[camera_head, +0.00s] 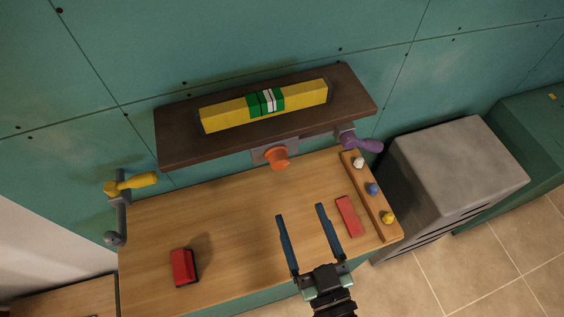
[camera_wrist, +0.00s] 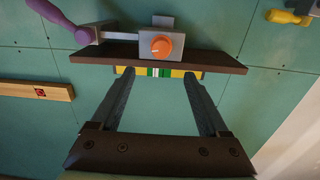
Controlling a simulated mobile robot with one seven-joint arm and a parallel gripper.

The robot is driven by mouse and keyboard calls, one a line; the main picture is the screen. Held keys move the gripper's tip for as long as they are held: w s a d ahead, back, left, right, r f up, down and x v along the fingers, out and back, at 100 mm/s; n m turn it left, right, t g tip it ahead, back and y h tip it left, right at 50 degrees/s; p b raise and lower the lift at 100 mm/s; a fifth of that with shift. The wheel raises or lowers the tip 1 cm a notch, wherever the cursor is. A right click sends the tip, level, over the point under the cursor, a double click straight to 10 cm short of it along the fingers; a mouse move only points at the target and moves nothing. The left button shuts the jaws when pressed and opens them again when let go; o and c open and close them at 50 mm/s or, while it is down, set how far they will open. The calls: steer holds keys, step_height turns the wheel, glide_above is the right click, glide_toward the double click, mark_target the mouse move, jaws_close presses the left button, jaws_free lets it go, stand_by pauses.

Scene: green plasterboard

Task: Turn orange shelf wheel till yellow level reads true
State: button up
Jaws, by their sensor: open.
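The orange wheel (camera_head: 277,157) sits on a grey mount under the front edge of the dark brown shelf (camera_head: 180,150). It also shows in the wrist view (camera_wrist: 161,46), with a pale mark on its face. The yellow level (camera_head: 225,116) lies on top of the shelf, with a green and white section in its middle. In the head view the shelf and level slope up to the right. My gripper (camera_head: 302,226) is open and empty over the wooden bench, apart from the wheel and nearer the front. In the wrist view the level is partly hidden by the shelf.
A purple handle (camera_head: 362,142) is right of the wheel and a yellow-handled crank (camera_head: 130,185) is at left. On the bench (camera_head: 225,235) are a red block (camera_head: 183,267), a red bar (camera_head: 347,216) and a strip with coloured knobs (camera_head: 365,190). A grey cabinet (camera_head: 455,165) stands right.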

mark_target(281, 165)
steer(key=p+x, duration=0.3)
steer(key=x, duration=0.8)
steer(key=shift+a+p, duration=0.1)
steer(key=shift+p, duration=0.2)
steer(key=shift+w+a, duration=0.2)
steer(key=shift+w, duration=0.45)
